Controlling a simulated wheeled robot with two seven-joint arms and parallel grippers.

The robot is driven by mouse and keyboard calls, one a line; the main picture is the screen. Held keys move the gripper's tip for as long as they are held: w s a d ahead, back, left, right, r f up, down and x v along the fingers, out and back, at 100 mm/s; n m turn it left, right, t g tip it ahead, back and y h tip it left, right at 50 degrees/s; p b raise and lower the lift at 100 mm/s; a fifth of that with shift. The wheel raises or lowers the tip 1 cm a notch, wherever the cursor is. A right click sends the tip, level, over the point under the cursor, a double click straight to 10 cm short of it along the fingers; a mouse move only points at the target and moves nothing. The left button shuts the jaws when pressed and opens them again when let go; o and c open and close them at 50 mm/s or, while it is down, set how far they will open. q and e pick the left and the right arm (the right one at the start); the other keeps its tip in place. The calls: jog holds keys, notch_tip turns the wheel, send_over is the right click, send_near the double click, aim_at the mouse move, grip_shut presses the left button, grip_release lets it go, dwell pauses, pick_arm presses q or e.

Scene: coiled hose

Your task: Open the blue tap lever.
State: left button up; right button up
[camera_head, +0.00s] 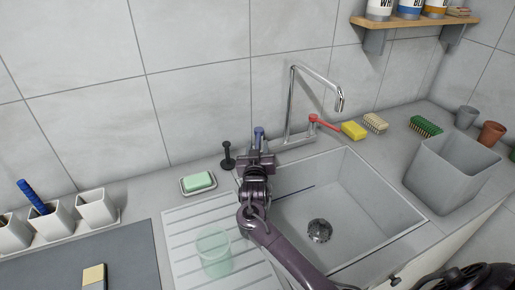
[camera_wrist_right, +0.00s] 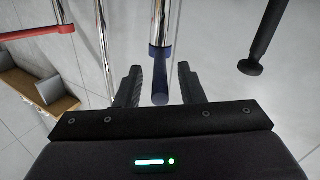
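The blue tap lever (camera_head: 259,134) stands at the left end of the chrome tap (camera_head: 288,138) behind the sink. In the right wrist view the blue lever (camera_wrist_right: 161,82) hangs from a chrome stem. My right gripper (camera_head: 257,160) is at the blue lever and partly hides it in the head view. In the right wrist view the gripper (camera_wrist_right: 160,88) is open, with a finger on each side of the lever and gaps to both. The red lever (camera_head: 324,123) is on the tap's right end. My left gripper is not in view.
A black knobbed post (camera_head: 228,158) stands just left of my right gripper. A soap dish with green soap (camera_head: 198,181) and a pale green cup (camera_head: 214,252) are to the left. The sink basin (camera_head: 350,195) is empty. A grey bin (camera_head: 451,178) stands on the right.

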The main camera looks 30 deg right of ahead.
jog(key=b+v, duration=0.1)
jog(key=v, duration=0.6)
jog(key=shift+s+a, duration=0.2)
jog(key=shift+s, duration=0.1)
